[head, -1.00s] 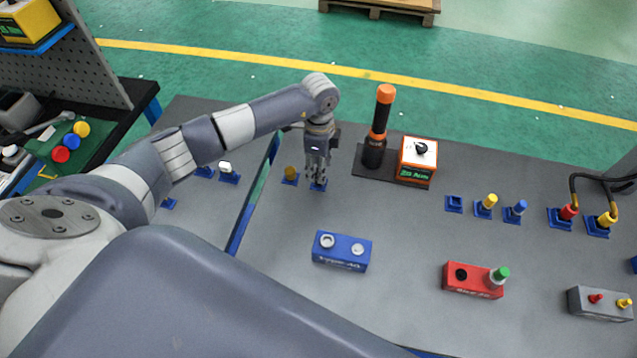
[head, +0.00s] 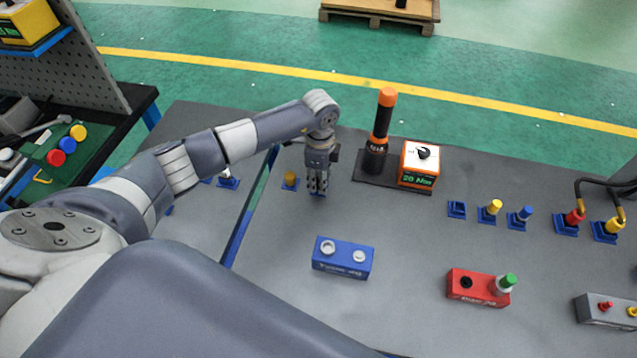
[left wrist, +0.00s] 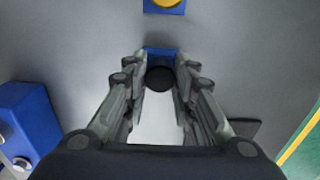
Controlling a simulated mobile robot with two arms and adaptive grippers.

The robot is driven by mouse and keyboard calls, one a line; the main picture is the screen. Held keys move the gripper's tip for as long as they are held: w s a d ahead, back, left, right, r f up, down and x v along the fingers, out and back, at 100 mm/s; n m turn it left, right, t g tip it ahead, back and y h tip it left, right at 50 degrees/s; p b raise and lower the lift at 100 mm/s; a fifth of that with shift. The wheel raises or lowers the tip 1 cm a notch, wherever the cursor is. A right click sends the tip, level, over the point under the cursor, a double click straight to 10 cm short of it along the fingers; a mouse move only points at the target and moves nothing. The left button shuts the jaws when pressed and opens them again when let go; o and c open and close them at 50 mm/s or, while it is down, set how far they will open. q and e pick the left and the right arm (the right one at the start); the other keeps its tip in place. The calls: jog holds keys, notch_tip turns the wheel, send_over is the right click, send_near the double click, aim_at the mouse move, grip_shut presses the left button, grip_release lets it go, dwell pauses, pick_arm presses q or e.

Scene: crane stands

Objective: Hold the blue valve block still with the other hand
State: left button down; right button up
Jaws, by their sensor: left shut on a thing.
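The blue valve block (head: 342,262) stands on the grey table in the head view, with two light round ports on top. Part of it shows at the left edge of the left wrist view (left wrist: 28,112). My left gripper (head: 317,190) is behind the block and a little left of it, pointing down and apart from it. In the left wrist view its fingers are closed on a dark round plug (left wrist: 160,78) at a small blue holder (left wrist: 160,51). Whether the plug is seated or lifted I cannot tell. My right gripper is not in view.
A small holder with a yellow plug (head: 290,181) stands close left of the gripper. Behind are a black and orange tool (head: 379,130) and an orange display box (head: 418,165). A red block (head: 478,288) is right of the blue block, with clear table between.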

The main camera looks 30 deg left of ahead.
pick_arm(q)
jog(key=shift+r+p, duration=1.65)
jog(key=shift+r, duration=0.35)
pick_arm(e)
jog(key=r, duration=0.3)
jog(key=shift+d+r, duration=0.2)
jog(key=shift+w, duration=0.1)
